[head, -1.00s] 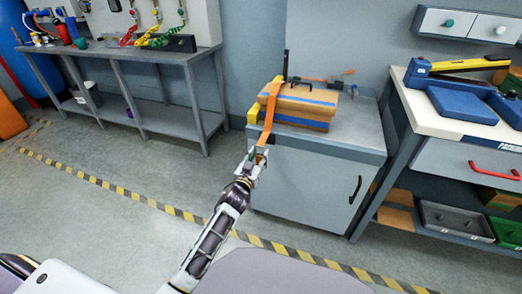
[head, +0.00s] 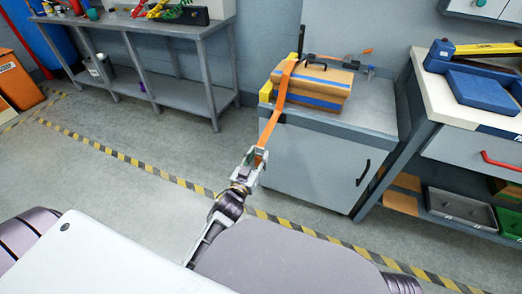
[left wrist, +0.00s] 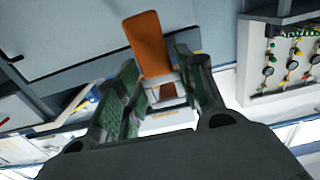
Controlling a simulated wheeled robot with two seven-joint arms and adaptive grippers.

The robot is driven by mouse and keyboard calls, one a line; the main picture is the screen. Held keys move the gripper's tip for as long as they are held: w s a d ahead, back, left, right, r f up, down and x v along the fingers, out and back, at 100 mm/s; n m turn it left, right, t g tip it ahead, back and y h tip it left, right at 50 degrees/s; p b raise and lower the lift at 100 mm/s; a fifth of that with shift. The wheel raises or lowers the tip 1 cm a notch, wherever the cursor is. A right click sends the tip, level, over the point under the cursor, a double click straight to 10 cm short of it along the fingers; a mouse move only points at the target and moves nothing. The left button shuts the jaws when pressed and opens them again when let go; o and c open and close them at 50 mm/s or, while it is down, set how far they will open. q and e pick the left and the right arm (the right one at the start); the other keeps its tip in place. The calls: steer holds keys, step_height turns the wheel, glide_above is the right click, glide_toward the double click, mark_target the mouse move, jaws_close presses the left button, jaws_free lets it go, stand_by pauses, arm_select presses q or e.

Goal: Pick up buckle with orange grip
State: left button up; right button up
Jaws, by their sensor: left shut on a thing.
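An orange strap (head: 271,120) runs from the top of a cardboard box down past the cabinet's front left corner to my left gripper (head: 254,160). My left gripper is shut on the strap's lower end, in front of the cabinet and below its top. In the left wrist view the orange strap (left wrist: 147,40) stands up between the two green-padded fingers (left wrist: 155,95). A thin piece with an orange end (head: 367,51) lies behind the box; whether it is the buckle's grip I cannot tell. My right gripper is not in view.
The box (head: 325,85) with blue bands stands on a grey cabinet (head: 310,165). A workbench (head: 455,115) with a blue case (head: 485,92) is at right, and a grey table (head: 130,40) at back left. The striped floor between is clear.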

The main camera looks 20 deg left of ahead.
arm_select(q)
steer(key=shift+s+f, duration=0.15)
steer(key=shift+s, duration=0.55)
steer(key=shift+s+f, duration=0.1)
steer(key=shift+s, duration=0.6)
stand_by(0.6)
